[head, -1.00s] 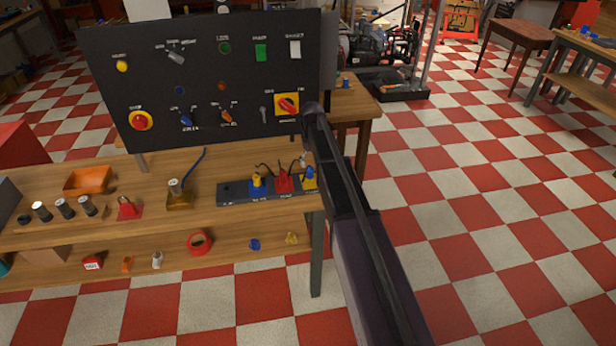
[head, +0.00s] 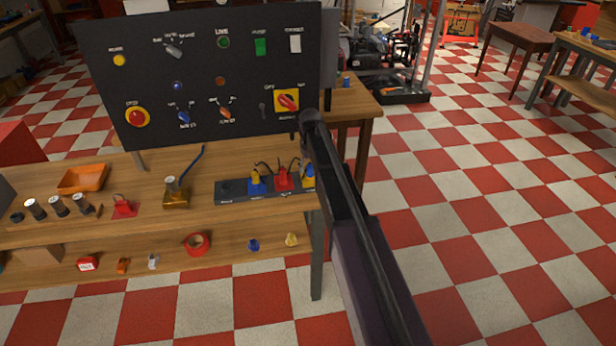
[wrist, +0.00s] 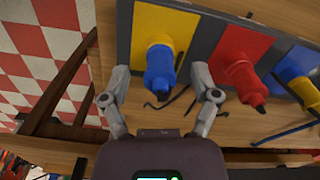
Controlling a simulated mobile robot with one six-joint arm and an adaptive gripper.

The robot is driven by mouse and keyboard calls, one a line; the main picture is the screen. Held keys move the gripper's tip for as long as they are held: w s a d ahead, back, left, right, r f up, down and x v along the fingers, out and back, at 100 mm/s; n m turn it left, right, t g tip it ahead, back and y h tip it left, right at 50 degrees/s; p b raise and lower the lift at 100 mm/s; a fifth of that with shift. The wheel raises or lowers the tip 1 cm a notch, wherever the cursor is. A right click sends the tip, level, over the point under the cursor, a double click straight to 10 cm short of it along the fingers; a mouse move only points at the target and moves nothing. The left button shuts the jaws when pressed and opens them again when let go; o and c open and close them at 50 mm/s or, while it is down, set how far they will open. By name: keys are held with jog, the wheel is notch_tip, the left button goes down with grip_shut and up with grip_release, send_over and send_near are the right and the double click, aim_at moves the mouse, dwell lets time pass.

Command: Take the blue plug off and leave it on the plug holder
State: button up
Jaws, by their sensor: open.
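The blue plug (wrist: 160,72) sits on a yellow plate at the left of the wrist view. In the head view the blue plug (head: 309,171) is at the right end of a dark socket strip (head: 229,196), partly hidden by my arm. My gripper (wrist: 162,71) is open, with one finger on each side of the blue plug and gaps showing between. In the head view my arm hides the gripper's fingers. The strip's left end is a bare dark section (head: 232,187), possibly the plug holder; I cannot tell for sure.
A red plug (wrist: 242,78) on a red plate stands close beside my right finger. Beyond it is a yellow plug (wrist: 302,90) on a blue plate. Black cables lie near the plugs. A black control panel (head: 200,60) stands behind the strip.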

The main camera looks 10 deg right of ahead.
jog(key=shift+f+b, duration=0.35)
jog(key=shift+f, duration=0.25)
grip_shut()
